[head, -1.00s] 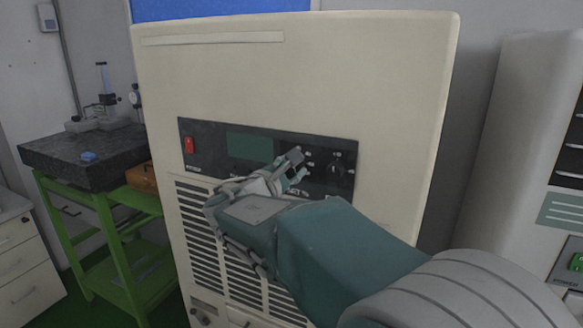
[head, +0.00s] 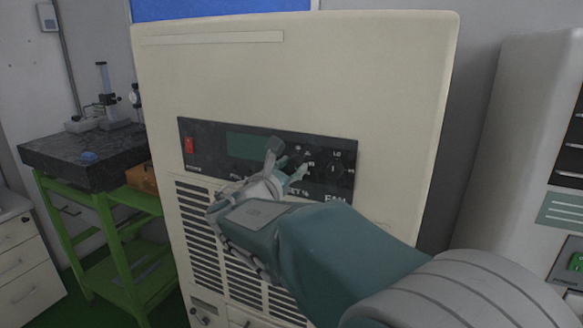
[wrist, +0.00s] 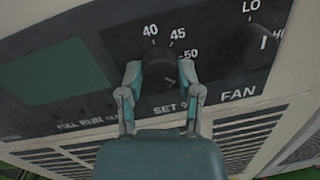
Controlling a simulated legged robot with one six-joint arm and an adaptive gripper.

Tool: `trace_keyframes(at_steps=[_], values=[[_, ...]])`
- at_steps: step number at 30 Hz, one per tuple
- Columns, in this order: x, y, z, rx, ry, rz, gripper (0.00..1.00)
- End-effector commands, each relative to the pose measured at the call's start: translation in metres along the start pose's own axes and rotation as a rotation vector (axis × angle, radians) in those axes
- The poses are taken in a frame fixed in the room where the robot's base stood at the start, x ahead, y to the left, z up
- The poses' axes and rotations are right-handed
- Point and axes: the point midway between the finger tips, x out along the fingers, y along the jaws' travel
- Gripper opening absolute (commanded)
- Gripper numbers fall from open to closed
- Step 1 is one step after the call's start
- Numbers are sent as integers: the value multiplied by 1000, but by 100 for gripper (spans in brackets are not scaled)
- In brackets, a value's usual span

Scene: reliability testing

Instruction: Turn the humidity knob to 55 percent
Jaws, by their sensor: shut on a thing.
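The black humidity knob (wrist: 160,68) is in the middle of the wrist view, on a dark panel above the lettering "SET %". The numbers 40, 45 and 50 show around its upper side; other marks are hidden. My gripper (wrist: 160,75) has one finger on each side of the knob and is shut on it. I cannot read the knob's pointer surely. In the head view my gripper (head: 287,160) is at the control panel (head: 220,170) of the beige cabinet, and its fingers largely cover the knob.
A FAN knob (wrist: 257,45) with LO and HI marks sits right of the humidity knob. A green display (head: 250,147) and a red switch (head: 189,145) are to its left. A green stand (head: 110,235) with a dark slab stands left of the cabinet.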

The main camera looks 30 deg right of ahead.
Motion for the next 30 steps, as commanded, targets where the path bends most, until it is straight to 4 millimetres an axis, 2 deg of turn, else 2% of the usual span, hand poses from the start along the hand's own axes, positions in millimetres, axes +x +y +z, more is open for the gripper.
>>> trace_keyframes(at_steps=[7,8,9,10,23,26,30], values=[[0,2,1,2,-1,4,0],[0,2,1,2,-1,4,59],[0,1,1,2,-1,4,77],[0,1,1,2,-1,4,81],[-3,1,0,3,0,2,81],[-15,2,0,4,0,4,81],[-43,2,0,4,1,7,81]])
